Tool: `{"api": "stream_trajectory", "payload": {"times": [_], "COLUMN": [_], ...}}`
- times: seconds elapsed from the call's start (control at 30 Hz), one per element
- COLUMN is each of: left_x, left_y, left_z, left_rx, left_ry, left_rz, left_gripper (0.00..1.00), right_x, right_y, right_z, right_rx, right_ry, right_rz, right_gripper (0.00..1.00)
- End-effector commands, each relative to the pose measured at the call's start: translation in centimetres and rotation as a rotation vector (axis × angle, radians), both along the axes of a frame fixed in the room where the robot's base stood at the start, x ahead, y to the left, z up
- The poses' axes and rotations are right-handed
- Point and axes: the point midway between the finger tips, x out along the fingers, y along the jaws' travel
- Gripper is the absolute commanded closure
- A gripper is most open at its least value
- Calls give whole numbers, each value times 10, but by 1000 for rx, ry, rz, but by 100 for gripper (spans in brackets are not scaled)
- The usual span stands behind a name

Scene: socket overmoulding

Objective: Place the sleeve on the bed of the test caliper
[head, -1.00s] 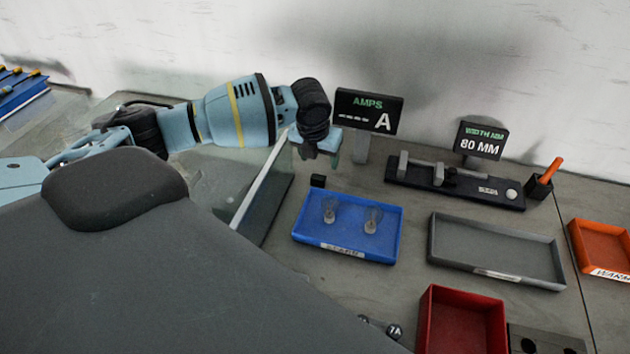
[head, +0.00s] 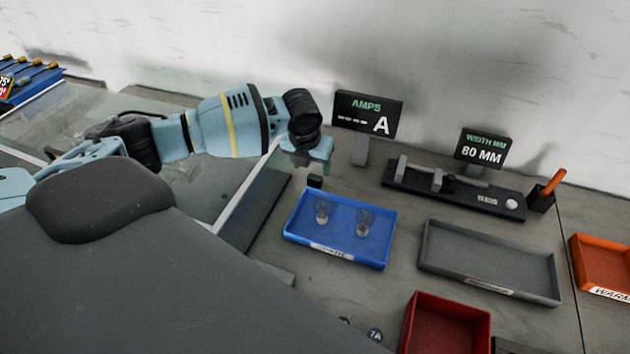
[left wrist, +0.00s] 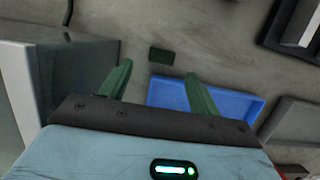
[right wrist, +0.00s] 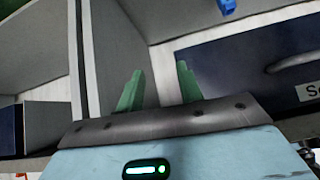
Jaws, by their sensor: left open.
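The test caliper (head: 500,198) is a dark bed with grey jaws at the back right in the head view; its bed looks empty. No part is clearly marked as the sleeve. A small black block (head: 315,181) stands behind the blue tray, and two clear cup-like pieces (head: 362,226) stand inside that tray. My left gripper (head: 313,164) is open and empty, just above the black block, which shows beyond its fingertips in the left wrist view (left wrist: 161,56). My right gripper (right wrist: 160,69) has its fingers apart with nothing between them; it is not seen in the head view.
The blue tray (head: 333,250), a grey tray (head: 490,292), a red bin (head: 408,330) and an orange tray (head: 577,262) stand on the bench. Two displays, AMPS (head: 367,113) and WIDTH reading 80 MM (head: 481,147), stand behind. A black holder (head: 540,199) is right of the caliper.

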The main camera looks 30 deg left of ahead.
Motion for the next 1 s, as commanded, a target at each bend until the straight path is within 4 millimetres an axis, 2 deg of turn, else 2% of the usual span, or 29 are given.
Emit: {"api": "stream_trajectory", "payload": {"times": [0.27,0.5,0.6,0.87,0.9,1.0], "left_x": [4,13,15,16,16,16], "left_y": [0,0,1,2,2,2], "left_z": [-13,-46,-54,-56,-55,-55], "left_rx": [0,0,0,0,0,0], "left_ry": [1,2,2,-1,-1,-1], "left_rz": [1,0,1,1,1,1], "left_gripper": [38,38,38,38,40,53], "right_x": [-1,-3,-4,-3,-3,-3], "right_y": [-1,-3,-3,-4,-4,-4], "right_z": [-1,-3,-5,-4,-4,-4], "right_rx": [-3,-8,-9,-10,-10,-10], "right_ry": [2,6,9,8,8,8], "right_rz": [2,9,11,12,12,11], "right_gripper": [64,64,64,64,64,64]}}
